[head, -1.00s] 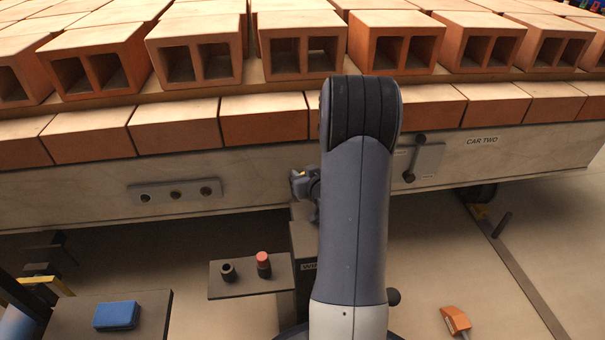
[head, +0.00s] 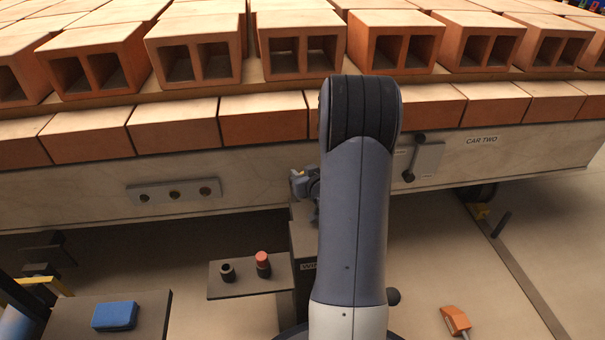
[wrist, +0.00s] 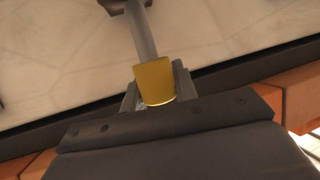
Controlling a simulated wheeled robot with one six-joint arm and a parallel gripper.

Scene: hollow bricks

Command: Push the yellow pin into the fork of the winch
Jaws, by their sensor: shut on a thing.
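The yellow pin shows in the wrist view as a yellow cylindrical head (wrist: 154,80) with a grey shaft (wrist: 144,32) running up from it. My gripper (wrist: 156,84) is shut on the yellow head, one finger on each side. The far end of the shaft meets a dark part at the top edge of the wrist view; I cannot tell whether this is the fork. In the head view, part of my gripper (head: 304,184) shows left of my arm, near the pale side of the car. The winch (head: 303,245), a dark post with a partly hidden label, stands below it, mostly behind my arm.
Hollow bricks (head: 303,45) lie in rows on the car (head: 70,185) marked CAR TWO. A small shelf (head: 250,282) with a black knob and a red-topped knob is left of the winch. A blue block (head: 115,316) lies at lower left, an orange object (head: 455,321) at lower right.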

